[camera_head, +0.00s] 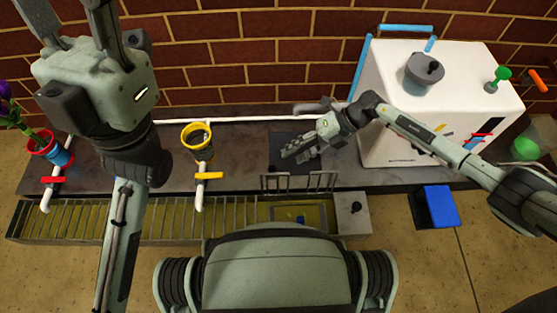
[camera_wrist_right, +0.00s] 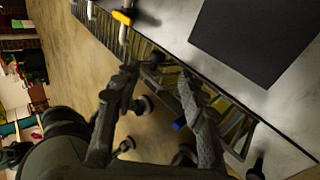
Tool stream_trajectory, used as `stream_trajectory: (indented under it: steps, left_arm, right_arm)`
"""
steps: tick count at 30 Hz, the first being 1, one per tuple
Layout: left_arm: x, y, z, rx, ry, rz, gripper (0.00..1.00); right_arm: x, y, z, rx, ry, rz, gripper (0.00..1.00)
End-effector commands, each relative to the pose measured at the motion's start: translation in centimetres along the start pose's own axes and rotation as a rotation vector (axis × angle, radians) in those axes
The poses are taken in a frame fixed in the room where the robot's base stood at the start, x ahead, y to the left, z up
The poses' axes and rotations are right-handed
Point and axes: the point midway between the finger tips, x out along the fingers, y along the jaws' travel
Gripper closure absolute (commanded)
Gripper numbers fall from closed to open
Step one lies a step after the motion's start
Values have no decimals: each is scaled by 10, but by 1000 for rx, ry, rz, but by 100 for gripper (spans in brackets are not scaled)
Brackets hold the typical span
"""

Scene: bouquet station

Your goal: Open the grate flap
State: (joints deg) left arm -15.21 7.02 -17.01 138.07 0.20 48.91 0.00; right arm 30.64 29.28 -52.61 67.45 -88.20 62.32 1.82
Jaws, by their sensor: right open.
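The grate flap (camera_head: 298,188), a short barred section, stands raised at the counter's front edge in the head view. Below it, the opening (camera_head: 285,213) in the trough is uncovered, with a small blue thing (camera_head: 301,219) inside. My right gripper (camera_head: 298,152) is open and empty above the dark mat, just behind the flap. Its spread fingers (camera_wrist_right: 158,85) show in the right wrist view, with grate bars behind them; whether they touch the flap I cannot tell. My left gripper (camera_head: 72,18) is raised close to the camera, fingers spread, tips cut off by the frame.
The barred trough (camera_head: 120,220) runs along the counter front. A white box (camera_head: 390,140) with knobs stands at the right. A yellow-rimmed pot (camera_head: 197,134) and a red pot (camera_head: 42,142) stand by taps at the left. A blue bin (camera_head: 438,206) is on the floor.

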Motion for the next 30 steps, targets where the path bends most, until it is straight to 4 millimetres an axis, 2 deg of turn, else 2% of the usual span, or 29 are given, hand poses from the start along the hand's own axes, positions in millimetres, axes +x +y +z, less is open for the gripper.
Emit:
stream_trajectory:
  steps: [6, 12, 16, 24, 30]
  left_arm:
    - [-1, 1, 3, 4, 16, 25, 60]
    - [1, 2, 5, 9, 28, 45, 60]
    - [2, 3, 5, 10, 32, 52, 60]
    - [3, 3, 6, 11, 29, 52, 60]
    - [3, 3, 6, 11, 29, 52, 60]
  right_arm:
    - [38, 1, -1, 1, 1, 6, 58]
    - [64, 2, 0, 2, -1, 6, 58]
    - [71, 3, 0, 1, -2, 7, 58]
    - [72, 3, 0, 1, -2, 7, 58]
    - [72, 3, 0, 1, -2, 7, 83]
